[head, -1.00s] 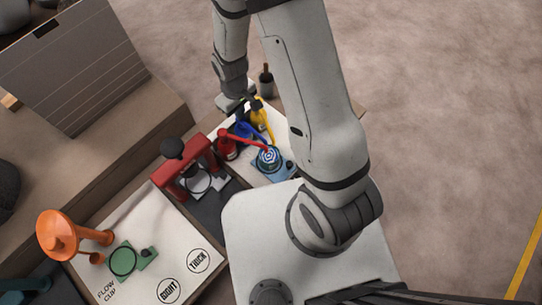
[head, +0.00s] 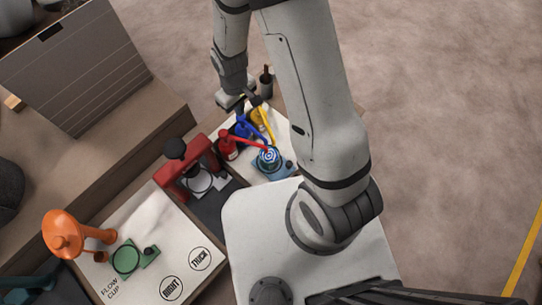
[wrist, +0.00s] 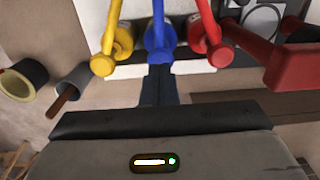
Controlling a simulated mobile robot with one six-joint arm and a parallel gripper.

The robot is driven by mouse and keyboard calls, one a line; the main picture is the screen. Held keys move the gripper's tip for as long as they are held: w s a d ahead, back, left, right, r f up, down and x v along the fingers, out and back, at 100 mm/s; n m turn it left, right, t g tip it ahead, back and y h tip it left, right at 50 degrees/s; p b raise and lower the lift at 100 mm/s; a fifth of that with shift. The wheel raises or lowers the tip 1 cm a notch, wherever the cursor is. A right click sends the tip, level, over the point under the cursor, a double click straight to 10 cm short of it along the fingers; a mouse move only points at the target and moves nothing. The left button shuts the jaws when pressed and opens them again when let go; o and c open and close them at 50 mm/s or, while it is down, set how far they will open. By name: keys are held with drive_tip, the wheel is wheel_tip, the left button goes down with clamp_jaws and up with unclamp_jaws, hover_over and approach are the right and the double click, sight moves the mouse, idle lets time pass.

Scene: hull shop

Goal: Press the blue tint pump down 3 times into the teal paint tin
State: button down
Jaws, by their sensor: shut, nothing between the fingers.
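The blue tint pump (head: 243,128) stands between the red pump (head: 229,148) and the yellow pump (head: 262,116) on a pale board. In the wrist view the blue pump (wrist: 158,35) is at top centre, its rounded top directly ahead of my fingertips. My gripper (wrist: 158,70) is shut and empty, its dark fingers lined up with the blue pump's top. They look very close or touching; I cannot tell which. The paint tin (head: 268,158), with blue and white rings on top, sits on a blue base in front of the pumps. The pump spouts reach towards it.
A red press-like stand (head: 186,168) is left of the pumps. An orange funnel (head: 65,233) and a green ring piece (head: 127,258) are on a labelled white board. A dark pot (wrist: 72,80) with a brush is left of my fingers in the wrist view.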

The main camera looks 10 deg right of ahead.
drive_tip(key=shift+f, duration=0.1)
drive_tip(key=shift+f+b, duration=1.4)
drive_tip(key=shift+f, duration=0.05)
drive_tip(key=shift+r, duration=0.25)
drive_tip(key=shift+r+p, duration=1.1)
drive_tip(key=shift+r, duration=0.25)
drive_tip(key=shift+r+p, duration=1.9)
drive_tip(key=shift+r, duration=1.05)
